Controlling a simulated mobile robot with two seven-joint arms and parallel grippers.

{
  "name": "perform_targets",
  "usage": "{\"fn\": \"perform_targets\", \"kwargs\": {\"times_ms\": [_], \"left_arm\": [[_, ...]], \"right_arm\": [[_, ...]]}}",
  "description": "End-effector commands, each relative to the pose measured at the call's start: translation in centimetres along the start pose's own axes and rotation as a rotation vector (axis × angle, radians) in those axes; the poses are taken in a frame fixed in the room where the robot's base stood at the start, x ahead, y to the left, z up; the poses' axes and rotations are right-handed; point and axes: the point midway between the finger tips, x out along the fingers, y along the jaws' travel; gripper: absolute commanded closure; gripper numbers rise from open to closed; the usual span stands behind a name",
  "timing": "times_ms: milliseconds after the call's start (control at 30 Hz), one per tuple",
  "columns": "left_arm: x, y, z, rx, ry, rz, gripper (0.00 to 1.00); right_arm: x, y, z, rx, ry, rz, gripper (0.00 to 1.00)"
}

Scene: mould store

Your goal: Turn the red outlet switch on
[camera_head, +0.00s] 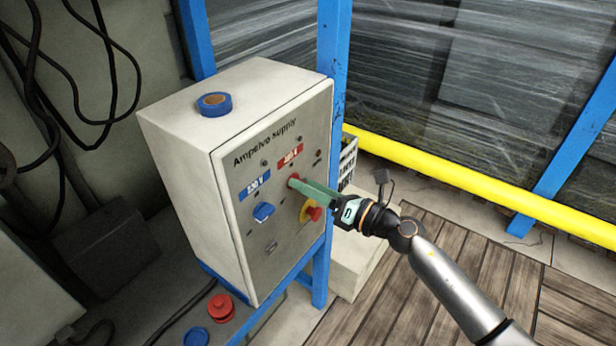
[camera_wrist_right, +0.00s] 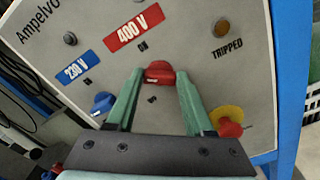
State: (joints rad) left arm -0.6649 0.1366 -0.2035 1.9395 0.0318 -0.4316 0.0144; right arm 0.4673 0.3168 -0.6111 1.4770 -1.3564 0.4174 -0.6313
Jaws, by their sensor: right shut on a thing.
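The red outlet switch (camera_wrist_right: 158,69) is a red rotary knob below the red 400 V label (camera_wrist_right: 134,27) on the front of a pale supply box (camera_head: 245,190). In the head view a bit of the red switch (camera_head: 292,180) shows at the tips of my right gripper. My right gripper (camera_wrist_right: 159,77) has its two green fingers on either side of the knob and is shut on it. In the head view the fingers partly hide the knob, and its exact turn position is hard to tell. My left gripper is not in view.
A blue knob (camera_head: 263,212) sits left of the red one under a 230 V label. A red button on a yellow ring (camera_wrist_right: 228,122) is close beside my right finger. Blue tape (camera_head: 214,104) lies on the box. A blue post (camera_head: 333,80) stands behind.

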Motion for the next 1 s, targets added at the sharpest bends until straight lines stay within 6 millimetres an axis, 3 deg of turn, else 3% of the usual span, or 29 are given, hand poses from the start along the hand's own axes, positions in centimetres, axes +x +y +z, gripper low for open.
{"fn": "perform_targets", "kwargs": {"times_ms": [267,1000], "left_arm": [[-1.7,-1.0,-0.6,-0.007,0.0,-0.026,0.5],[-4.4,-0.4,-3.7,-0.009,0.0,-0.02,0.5]], "right_arm": [[0.0,0.0,0.1,0.268,0.002,-0.003,1.0],[0.0,-0.2,-0.1,0.868,0.002,-0.002,1.0]]}}
